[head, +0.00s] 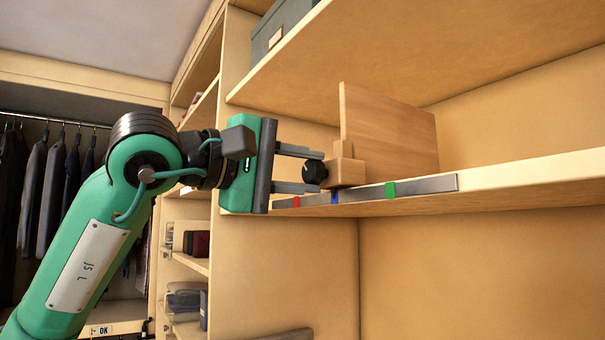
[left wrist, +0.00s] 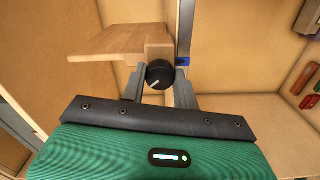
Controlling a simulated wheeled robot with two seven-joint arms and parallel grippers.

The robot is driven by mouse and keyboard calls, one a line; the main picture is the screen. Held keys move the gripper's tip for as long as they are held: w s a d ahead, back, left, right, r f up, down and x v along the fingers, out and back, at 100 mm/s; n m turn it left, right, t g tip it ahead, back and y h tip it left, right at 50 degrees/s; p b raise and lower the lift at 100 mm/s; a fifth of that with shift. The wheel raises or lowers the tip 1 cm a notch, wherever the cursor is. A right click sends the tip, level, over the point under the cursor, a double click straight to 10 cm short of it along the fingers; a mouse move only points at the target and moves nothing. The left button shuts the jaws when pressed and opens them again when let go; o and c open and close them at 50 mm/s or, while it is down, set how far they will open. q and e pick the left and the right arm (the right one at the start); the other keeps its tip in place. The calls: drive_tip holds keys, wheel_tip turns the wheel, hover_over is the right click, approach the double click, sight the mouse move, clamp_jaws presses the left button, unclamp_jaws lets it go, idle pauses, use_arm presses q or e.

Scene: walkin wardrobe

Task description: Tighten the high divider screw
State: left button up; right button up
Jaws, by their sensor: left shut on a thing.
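The wooden divider (head: 388,130) stands upright on the high shelf (head: 530,178), with a wooden clamp block (head: 347,168) at its front edge. The black screw knob (head: 313,172) sits on the front of the block. My left gripper (head: 312,171) is shut on the knob, one finger above it and one below. In the left wrist view the knob (left wrist: 159,74) shows a pale pointer line and lies between the fingers (left wrist: 159,84). The divider (left wrist: 118,42) also shows there. My right gripper is in neither view.
A metal strip (head: 425,187) with red, blue and green marks runs along the shelf's front edge. The block is near the blue mark (head: 335,197). Another shelf (head: 420,50) with a grey box (head: 283,25) is above. Dark clothes (head: 55,175) hang at the left.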

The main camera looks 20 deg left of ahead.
use_arm(q)
drive_tip(key=m, duration=0.3)
drive_tip(key=shift+m, duration=2.3)
drive_tip(key=shift+d+f, duration=0.1)
drive_tip(key=o, duration=1)
